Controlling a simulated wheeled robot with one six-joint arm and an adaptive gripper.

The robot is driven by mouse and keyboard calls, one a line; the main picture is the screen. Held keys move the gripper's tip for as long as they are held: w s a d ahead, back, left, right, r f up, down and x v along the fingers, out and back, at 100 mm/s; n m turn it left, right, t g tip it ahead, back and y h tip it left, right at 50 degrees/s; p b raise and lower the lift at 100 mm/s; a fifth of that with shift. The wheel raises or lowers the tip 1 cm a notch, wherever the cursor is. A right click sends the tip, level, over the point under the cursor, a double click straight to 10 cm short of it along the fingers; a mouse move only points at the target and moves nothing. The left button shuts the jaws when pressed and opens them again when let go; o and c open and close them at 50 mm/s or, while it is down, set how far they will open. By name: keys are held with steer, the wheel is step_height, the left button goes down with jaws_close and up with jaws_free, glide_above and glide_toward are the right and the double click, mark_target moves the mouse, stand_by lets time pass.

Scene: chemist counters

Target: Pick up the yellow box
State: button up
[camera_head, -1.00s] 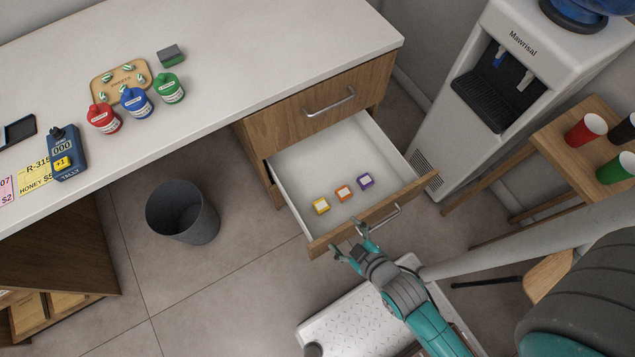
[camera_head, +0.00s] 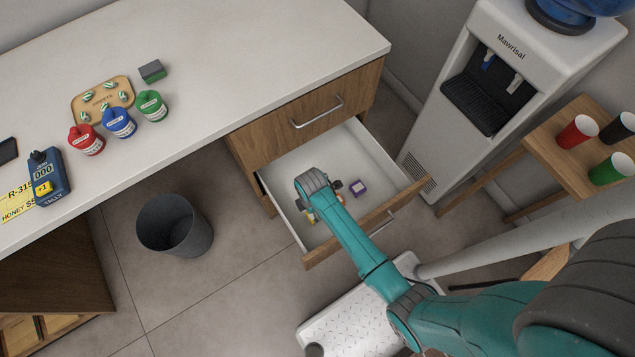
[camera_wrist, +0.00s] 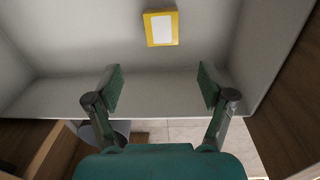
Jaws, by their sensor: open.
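The yellow box (camera_wrist: 161,29), with a white label on top, lies on the floor of the open drawer (camera_wrist: 60,30) in the wrist view. My gripper (camera_wrist: 160,87) is open and empty, and the box is ahead of its fingertips, near the middle between them in width, not touched. In the head view my arm reaches over the drawer front into the open drawer (camera_head: 280,178).
A water cooler (camera_head: 480,100) stands right, a grey bin (camera_head: 174,226) left.

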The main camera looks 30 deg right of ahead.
steer(key=shift+w+d+f+n+g, duration=0.2)
steer(key=shift+d+f+n+g, duration=0.1)
steer(key=shift+f, duration=0.2)
steer(key=shift+s+d+f, duration=0.1)
steer(key=shift+d+f, duration=0.05)
steer(key=shift+f, duration=2.35)
steer(key=shift+s+d+f, duration=0.1)
steer(key=shift+d+f, duration=0.05)
steer(key=shift+f, duration=2.35)
steer(key=c, duration=1.3)
